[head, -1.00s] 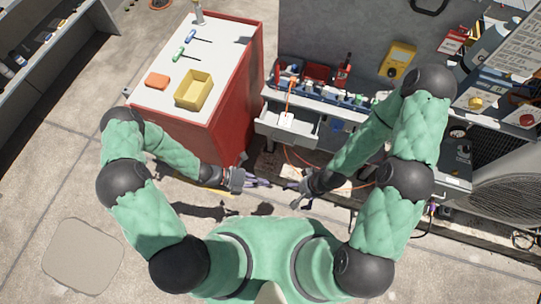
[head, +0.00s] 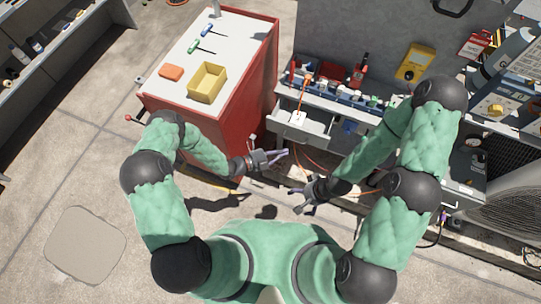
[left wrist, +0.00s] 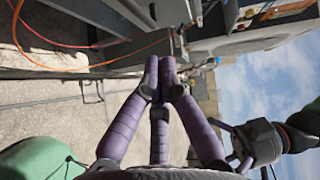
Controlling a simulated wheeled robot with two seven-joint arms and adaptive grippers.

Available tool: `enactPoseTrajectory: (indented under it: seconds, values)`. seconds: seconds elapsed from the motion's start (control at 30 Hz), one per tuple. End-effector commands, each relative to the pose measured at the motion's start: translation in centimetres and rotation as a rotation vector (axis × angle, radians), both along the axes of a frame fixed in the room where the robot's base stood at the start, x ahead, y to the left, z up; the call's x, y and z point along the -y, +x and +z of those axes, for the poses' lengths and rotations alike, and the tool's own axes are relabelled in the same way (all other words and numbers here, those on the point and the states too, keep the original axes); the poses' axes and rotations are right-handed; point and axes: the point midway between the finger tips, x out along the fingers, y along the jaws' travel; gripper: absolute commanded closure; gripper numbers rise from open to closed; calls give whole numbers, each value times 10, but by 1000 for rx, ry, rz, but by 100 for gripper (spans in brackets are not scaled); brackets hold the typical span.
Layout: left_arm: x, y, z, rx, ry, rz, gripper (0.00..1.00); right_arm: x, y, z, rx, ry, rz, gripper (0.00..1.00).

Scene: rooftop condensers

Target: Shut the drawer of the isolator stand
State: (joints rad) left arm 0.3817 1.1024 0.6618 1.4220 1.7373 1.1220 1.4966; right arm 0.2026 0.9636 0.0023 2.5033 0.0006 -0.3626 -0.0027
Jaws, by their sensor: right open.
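The grey drawer (head: 291,133) of the isolator stand (head: 340,108) is pulled out at the stand's left end. A white item with an orange cord lies in it. My left gripper (head: 286,154) is just below the drawer in the head view, apart from it as far as I can tell. Its purple fingers (left wrist: 160,65) meet at the tips in the left wrist view, with nothing seen between them. My right gripper (head: 299,198) is open and empty, lower in the head view. It also shows in the left wrist view at the lower right.
A red cabinet (head: 251,102) with a white top stands left of the drawer, carrying a yellow bin (head: 207,83) and an orange block (head: 171,72). Orange cables (head: 318,164) hang below the stand. A condenser (head: 510,205) stands at the right.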

Motion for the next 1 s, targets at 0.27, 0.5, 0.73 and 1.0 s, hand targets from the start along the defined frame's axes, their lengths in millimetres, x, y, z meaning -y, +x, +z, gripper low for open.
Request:
enactPoseTrajectory:
  seconds: [0.27,0.5,0.73,1.0]
  values:
    - [14,32,-8,2,1,0,100,0,0,-7,0,0,0,4]
    - [16,39,-9,-1,0,0,100,0,0,-8,0,0,0,4]
    - [16,39,-9,0,0,0,100,0,0,-8,0,0,0,4]
    - [20,54,-11,4,2,-1,100,0,0,-18,0,0,0,4]
